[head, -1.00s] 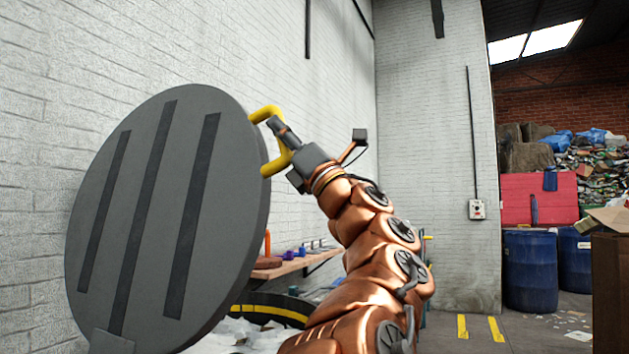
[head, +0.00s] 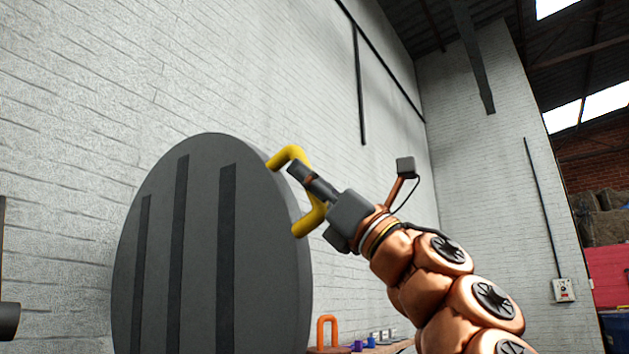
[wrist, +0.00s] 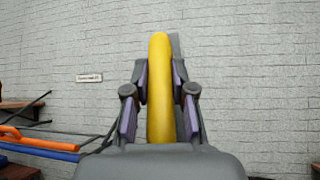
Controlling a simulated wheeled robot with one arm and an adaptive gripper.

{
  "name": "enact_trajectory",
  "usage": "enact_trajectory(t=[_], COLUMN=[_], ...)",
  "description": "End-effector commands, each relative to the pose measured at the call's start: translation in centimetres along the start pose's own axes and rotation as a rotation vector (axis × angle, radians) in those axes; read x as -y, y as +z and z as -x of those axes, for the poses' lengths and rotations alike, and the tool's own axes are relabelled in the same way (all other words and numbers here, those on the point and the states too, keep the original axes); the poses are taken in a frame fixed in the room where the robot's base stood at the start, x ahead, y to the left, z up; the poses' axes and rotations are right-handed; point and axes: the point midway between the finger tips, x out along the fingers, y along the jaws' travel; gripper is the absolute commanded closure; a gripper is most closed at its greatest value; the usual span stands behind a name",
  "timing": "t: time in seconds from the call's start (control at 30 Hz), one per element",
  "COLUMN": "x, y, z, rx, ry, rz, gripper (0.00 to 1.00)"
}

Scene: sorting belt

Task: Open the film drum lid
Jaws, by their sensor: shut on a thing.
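The film drum lid (head: 260,270) is a large dark grey disc with darker stripes, raised to near upright at left centre in the head view. A yellow handle (head: 286,157) sticks out from its right edge. My gripper (head: 300,175) is shut on the handle. In the wrist view the yellow handle (wrist: 159,90) stands between the two fingers of my gripper (wrist: 160,95), with a thin grey strip of the lid's edge behind it. The drum itself is out of view below.
A white brick wall (head: 90,110) stands close behind the lid. A shelf (head: 385,348) with an orange loop-shaped thing (head: 327,333) and small purple and blue items lies to the lower right. A switch box (head: 564,290) is on the far wall.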

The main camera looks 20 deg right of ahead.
Motion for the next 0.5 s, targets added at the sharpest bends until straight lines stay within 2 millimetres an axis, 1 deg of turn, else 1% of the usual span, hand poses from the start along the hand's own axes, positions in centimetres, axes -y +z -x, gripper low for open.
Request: enact_trajectory(t=[0.1,0.13,0.3,0.37,0.5], x=[0.21,0.22,0.19,0.16,0.14], y=[-0.03,-0.03,-0.03,-0.02,-0.02], z=[0.11,0.11,0.09,0.07,0.06], rx=[0.000,0.000,0.000,0.000,0.000], ry=[-0.004,-0.005,-0.004,-0.004,-0.003], rz=[0.000,0.000,0.000,0.000,0.000], gripper=[1.00,0.73,0.55,0.50,0.50])
